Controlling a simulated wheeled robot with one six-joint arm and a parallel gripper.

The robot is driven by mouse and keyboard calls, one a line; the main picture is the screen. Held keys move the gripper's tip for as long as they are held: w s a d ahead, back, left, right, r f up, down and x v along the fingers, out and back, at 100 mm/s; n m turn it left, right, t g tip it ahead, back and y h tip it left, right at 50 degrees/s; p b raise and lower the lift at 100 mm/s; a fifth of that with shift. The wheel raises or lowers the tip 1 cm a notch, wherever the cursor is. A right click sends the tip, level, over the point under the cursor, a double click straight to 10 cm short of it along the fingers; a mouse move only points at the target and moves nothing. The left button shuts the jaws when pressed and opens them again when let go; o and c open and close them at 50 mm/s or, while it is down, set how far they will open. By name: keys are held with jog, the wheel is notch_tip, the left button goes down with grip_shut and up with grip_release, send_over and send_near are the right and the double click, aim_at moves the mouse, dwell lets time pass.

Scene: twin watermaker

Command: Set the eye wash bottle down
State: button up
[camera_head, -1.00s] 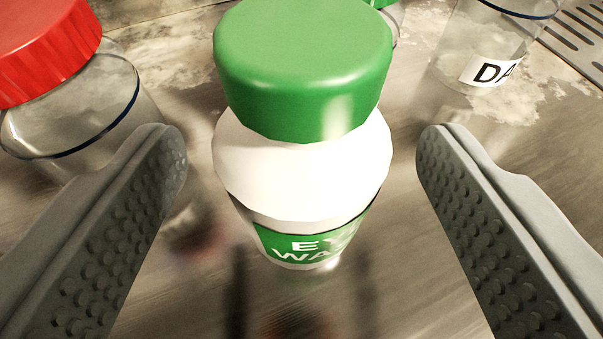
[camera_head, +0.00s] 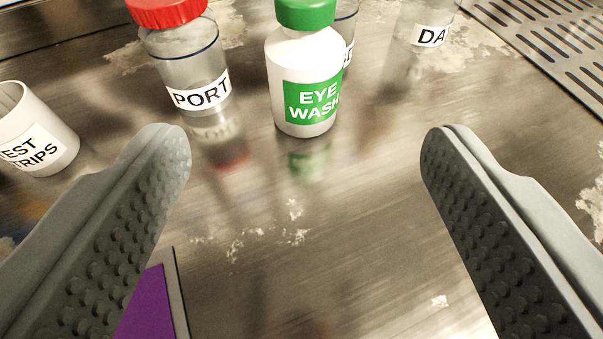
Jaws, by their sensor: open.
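The eye wash bottle (camera_head: 290,65) is white with a green cap and a green label reading EYE WASH. It stands upright on the metal counter (camera_head: 330,240), at the top middle of the view. My gripper (camera_head: 305,150) is open and empty. Its two ridged grey fingers are wide apart, and the bottle is beyond the fingertips, not touched by them. The top of the green cap is cut off by the frame edge.
A red-capped clear jar labelled PORT (camera_head: 188,65) stands left of the bottle. A white TEST STRIPS cup (camera_head: 35,130) is at far left. A clear jar labelled DA (camera_head: 428,38) and another jar are behind. A slotted grate (camera_head: 545,40) is top right; a purple panel (camera_head: 146,308) lies lower left.

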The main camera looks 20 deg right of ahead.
jog(key=shift+s+a, duration=0.1)
jog(key=shift+s, duration=0.05)
jog(key=s+a+r+n+t+y, duration=0.1)
jog(key=s+a+r, duration=0.3)
jog(key=s+a, duration=0.3)
jog(key=s+a+r+n+t+y, duration=0.1)
jog(key=s+a+r+t+y, duration=0.1)
jog(key=s+a+r, duration=0.2)
jog(key=s+a+r+n+t+y, duration=0.1)
jog(key=s+a+r, duration=0.3)
jog(key=s+a, duration=0.7)
jog(key=s+n+y, duration=0.1)
jog(key=s, duration=0.4)
jog(key=shift+s+r, duration=0.25)
jog(key=shift+s, duration=0.05)
jog(key=shift+o, duration=0.4)
jog(key=shift+s+a, duration=0.1)
jog(key=shift+s, duration=0.2)
